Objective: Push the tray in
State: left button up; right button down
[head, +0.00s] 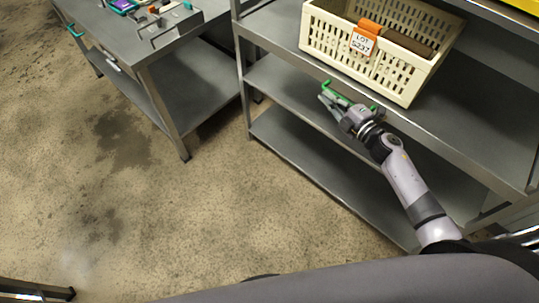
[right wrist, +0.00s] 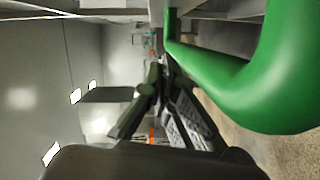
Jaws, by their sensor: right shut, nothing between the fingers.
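The grey metal tray appears to be the upper sliding level of the shelf unit at the right; its bare front edge (head: 287,48) shows in the head view. A green bar handle (head: 333,88) sits on that front edge, partly hidden by my right gripper. The handle looms large and close in the right wrist view (right wrist: 235,92). My right gripper (head: 325,96) is shut and empty, right by the handle; its closed fingers also show in the right wrist view (right wrist: 165,75). I cannot tell whether it touches the handle. My left gripper is out of view.
A cream slotted crate (head: 417,84) with an orange "LOT S237" tag (head: 364,38) stands on the upper level. Lower shelves (head: 290,140) are bare. A grey worktable (head: 180,62) with small items stands at the upper left. The concrete floor between is clear.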

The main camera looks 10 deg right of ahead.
aim_at(338, 90)
jog(key=w+d, duration=0.1)
jog(key=w+d+b, duration=0.1)
jog(key=d, duration=0.1)
jog(key=shift+w+d, duration=0.15)
jog(key=shift+w, duration=0.05)
dwell(0.3)
jog(key=shift+r, duration=0.1)
